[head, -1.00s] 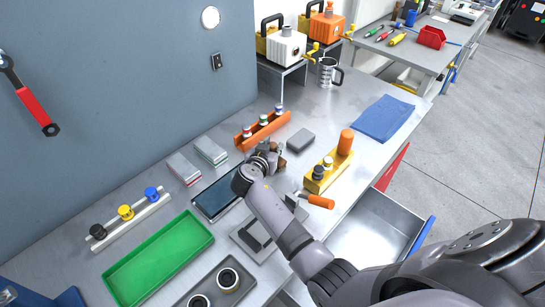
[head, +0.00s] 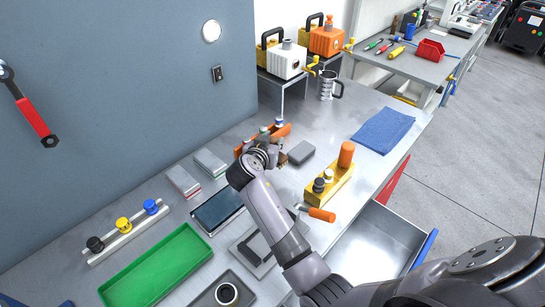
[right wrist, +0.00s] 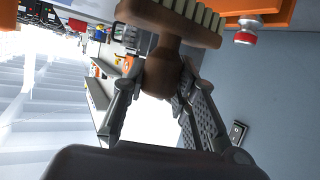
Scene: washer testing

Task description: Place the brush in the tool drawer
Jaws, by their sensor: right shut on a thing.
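The brush (right wrist: 166,55) has a brown wooden handle and pale bristles. In the right wrist view it stands between my right gripper's fingers (right wrist: 160,88), which are shut on its handle. In the head view my right gripper (head: 272,152) is over the workbench, in front of the orange rack, and largely hides the brush. An open drawer (head: 385,243) with a blue front edge sticks out from the bench at the lower right; its visible floor is bare. My left gripper is not in view.
The orange rack (head: 280,133) with small knobs is close behind the gripper. A grey block (head: 301,152), a yellow holder (head: 325,187) and an orange-handled tool (head: 321,214) are on the bench towards the drawer. A green tray (head: 155,265) lies at the lower left.

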